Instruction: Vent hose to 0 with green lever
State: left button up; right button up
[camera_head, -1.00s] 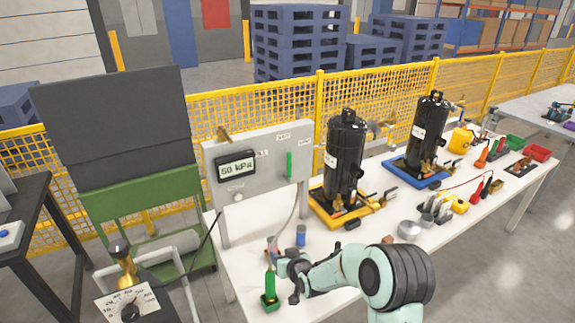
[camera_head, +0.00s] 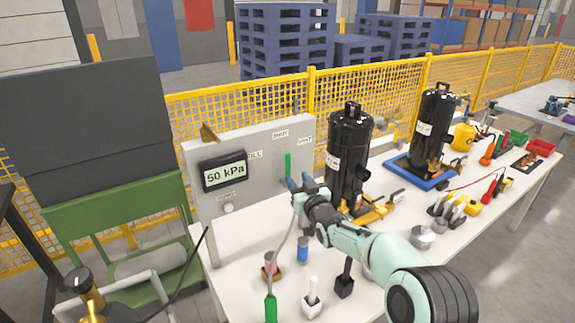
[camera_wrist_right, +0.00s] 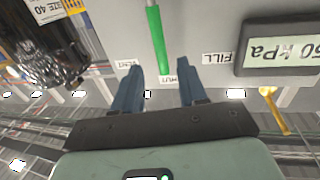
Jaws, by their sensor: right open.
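The grey panel (camera_head: 255,145) has a display (camera_head: 224,176) reading 50 kPa. The green lever (camera_head: 288,165) on it stands upright in the head view, in line with the SHUT label, between FILL and VENT. My right gripper (camera_head: 299,182) is open and empty in front of the panel, close to the lever. In the right wrist view, the lever (camera_wrist_right: 156,35) reaches down toward the gap between the fingertips of the gripper (camera_wrist_right: 161,78). Contact cannot be told. A grey hose (camera_head: 284,246) runs down to a green-handled fitting (camera_head: 271,308) on the table. My left gripper is out of view.
A black compressor (camera_head: 348,150) stands right of the panel, close to my arm; another (camera_head: 432,125) is farther right. The white table (camera_head: 240,270) holds a blue cylinder (camera_head: 302,249) and small holders (camera_head: 311,300) below my arm. A brass-coloured piece (camera_head: 209,133) sits on the panel's top edge.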

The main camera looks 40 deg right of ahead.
aim_at(289, 168)
jog(key=p+x, duration=0.2)
jog(key=x, duration=0.6)
jog(key=shift+p, duration=0.3)
jog(key=shift+w+d+f, duration=0.1)
jog(key=shift+w+f, duration=0.05)
jog(key=shift+w, duration=0.3)
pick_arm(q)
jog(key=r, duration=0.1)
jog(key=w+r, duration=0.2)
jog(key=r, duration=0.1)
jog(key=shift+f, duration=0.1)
pick_arm(e)
jog(key=shift+s, duration=0.1)
grip_shut()
